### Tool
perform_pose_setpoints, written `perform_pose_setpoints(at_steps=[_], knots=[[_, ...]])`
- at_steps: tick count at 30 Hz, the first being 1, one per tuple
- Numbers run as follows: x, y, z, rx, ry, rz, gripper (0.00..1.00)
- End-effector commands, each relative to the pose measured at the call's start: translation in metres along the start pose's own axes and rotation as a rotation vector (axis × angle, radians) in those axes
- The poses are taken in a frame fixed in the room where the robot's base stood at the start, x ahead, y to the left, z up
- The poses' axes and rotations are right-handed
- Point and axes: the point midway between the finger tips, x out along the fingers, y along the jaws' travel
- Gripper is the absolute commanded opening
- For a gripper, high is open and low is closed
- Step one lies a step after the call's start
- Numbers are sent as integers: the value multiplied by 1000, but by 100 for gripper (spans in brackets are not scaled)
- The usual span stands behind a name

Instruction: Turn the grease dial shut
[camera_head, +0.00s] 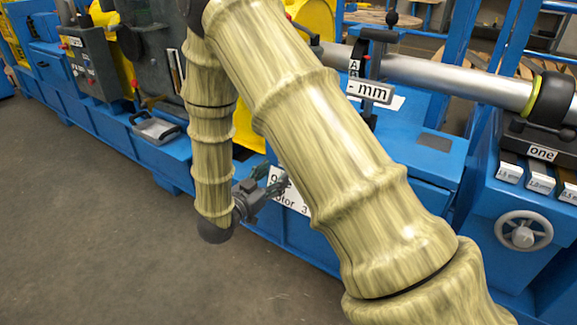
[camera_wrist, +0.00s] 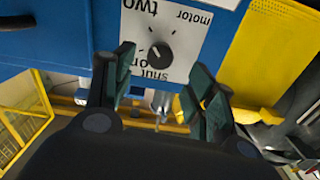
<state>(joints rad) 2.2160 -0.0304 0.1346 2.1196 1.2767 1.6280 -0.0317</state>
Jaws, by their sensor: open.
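A round black dial (camera_wrist: 159,54) sits on a white plate (camera_wrist: 212,18) on a blue panel in the wrist view. The plate's lettering appears upside down: "motor", "two", "shut" and a partly covered word like "on". I see no word "grease" on it. A small light mark shows on the dial's upper-left side, towards "two". My gripper (camera_wrist: 160,75) is open and empty, its fingers left and right of the dial in the picture; I see no contact. In the head view my gripper (camera_head: 272,181) is beside a white label plate (camera_head: 292,198), partly hidden by my arm; the dial is hidden there.
In the head view, a grey handwheel (camera_head: 523,232) is on the blue machine at right, and a metal bar (camera_head: 455,78) runs across above. The floor (camera_head: 90,230) at left is clear.

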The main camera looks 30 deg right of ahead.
Motion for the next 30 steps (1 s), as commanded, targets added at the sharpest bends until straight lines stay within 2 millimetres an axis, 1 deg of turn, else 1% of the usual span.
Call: perform_pose_setpoints(at_steps=[3,9,15,21,28,29,30], knots=[[20,0,2,2,1,2,56],[52,1,2,1,1,2,56],[73,0,2,1,0,0,56],[81,0,0,0,0,0,56],[82,0,0,-1,0,-1,56],[82,0,0,-1,0,-1,54],[82,0,0,-1,0,-1,47]])
